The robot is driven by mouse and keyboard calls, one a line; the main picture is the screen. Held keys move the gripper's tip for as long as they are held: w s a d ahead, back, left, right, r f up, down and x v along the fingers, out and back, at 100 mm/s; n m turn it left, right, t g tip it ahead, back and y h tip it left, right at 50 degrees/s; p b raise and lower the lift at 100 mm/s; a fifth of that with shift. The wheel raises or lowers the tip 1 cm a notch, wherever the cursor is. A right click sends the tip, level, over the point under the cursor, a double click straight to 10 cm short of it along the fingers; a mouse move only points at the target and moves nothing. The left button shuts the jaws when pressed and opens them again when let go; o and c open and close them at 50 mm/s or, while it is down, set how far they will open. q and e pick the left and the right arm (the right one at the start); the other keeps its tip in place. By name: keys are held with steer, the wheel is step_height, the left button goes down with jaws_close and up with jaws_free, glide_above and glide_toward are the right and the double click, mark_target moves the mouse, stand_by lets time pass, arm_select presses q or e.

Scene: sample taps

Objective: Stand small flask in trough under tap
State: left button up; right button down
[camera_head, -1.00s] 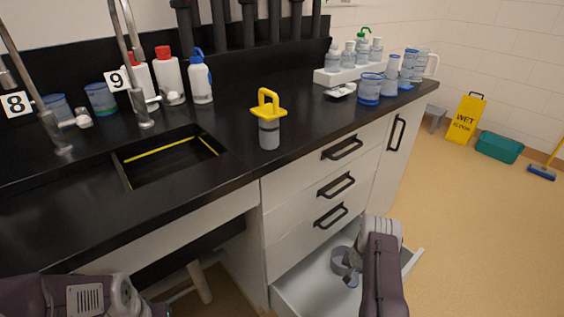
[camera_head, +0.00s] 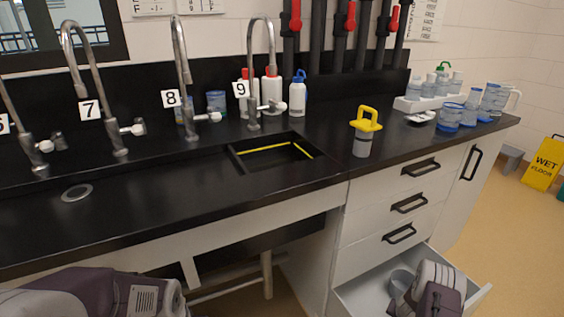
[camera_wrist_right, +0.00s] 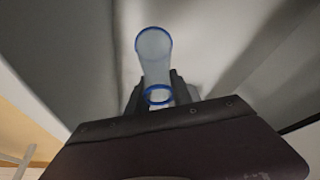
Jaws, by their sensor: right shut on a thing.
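In the right wrist view, my right gripper (camera_wrist_right: 158,84) is shut on a small clear flask (camera_wrist_right: 153,48) with blue rims. In the head view, my right arm reaches into the open bottom drawer (camera_head: 352,299); its fingers are hidden there. A round grey vessel (camera_head: 401,281) shows beside the arm; I cannot tell whether it is the held flask. The black trough (camera_head: 240,157), with yellow lines inside, is sunk in the counter below the tap (camera_head: 252,75) labelled 9. My left arm enters at the lower left, its gripper out of view.
A grey container with a yellow handle (camera_head: 362,142) stands on the counter right of the trough. White bottles (camera_head: 297,98) stand behind it. Blue-tinted vessels (camera_head: 450,116) and a white rack (camera_head: 420,105) are at the right. More taps (camera_head: 180,70) line the left; the front left counter is clear.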

steer(key=shift+a+r, duration=0.2)
steer(key=s+a+r+n+t+y, duration=0.2)
steer(key=a+r+n, duration=0.7)
steer(key=a+r, duration=1.85)
steer(key=s+r+y+p, duration=0.1)
steer(key=s+r+p, duration=0.2)
steer(key=r+p, duration=3.1)
step_height(320, 180, up, 2)
steer(key=shift+d+r+g, duration=0.2)
steer(key=shift+d+g, duration=0.05)
steer(key=shift+g, duration=0.05)
